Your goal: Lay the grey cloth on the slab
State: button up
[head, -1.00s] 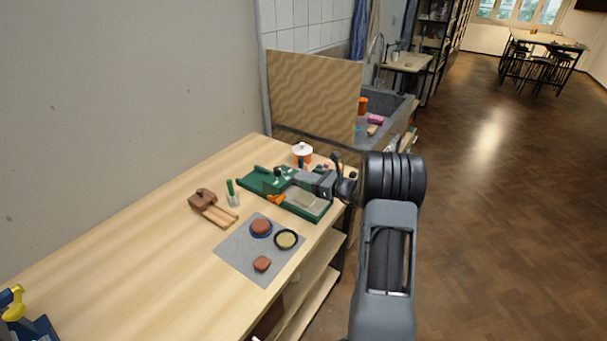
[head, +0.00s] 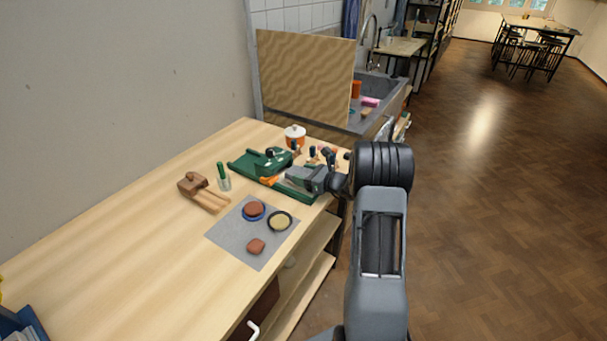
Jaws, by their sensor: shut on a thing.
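My gripper (head: 292,177) is at the far end of the bench, low over a green tray-like frame (head: 305,197). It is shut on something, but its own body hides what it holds. I cannot make out a separate grey cloth at the jaws. A pale slab-like panel in the green frame is now hidden behind the gripper. A flat grey sheet (head: 232,236) lies on the bench nearer to me; I cannot tell whether it is cloth. A blue-rimmed dish with reddish contents (head: 253,209), a dark-rimmed dish (head: 280,221) and a reddish-brown lump (head: 256,247) are on it.
A wooden block with pale bars (head: 196,187), a green-handled tool in a cup (head: 222,176) and an orange-and-white pot (head: 294,136) stand on the bench. A wood-grained board (head: 305,75) stands before the sink (head: 385,92). The bench's near left surface (head: 110,260) is mostly clear.

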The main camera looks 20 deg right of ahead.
jog(key=shift+f, duration=0.15)
jog(key=o, duration=1)
jog(key=shift+s+f, duration=0.1)
jog(key=shift+d, duration=0.1)
jog(key=b+v, duration=0.1)
jog(key=v, duration=1.2)
jog(key=shift+s+d+r+b, duration=0.2)
jog(key=shift+s+r+b, duration=0.05)
jog(key=shift+b, duration=0.1)
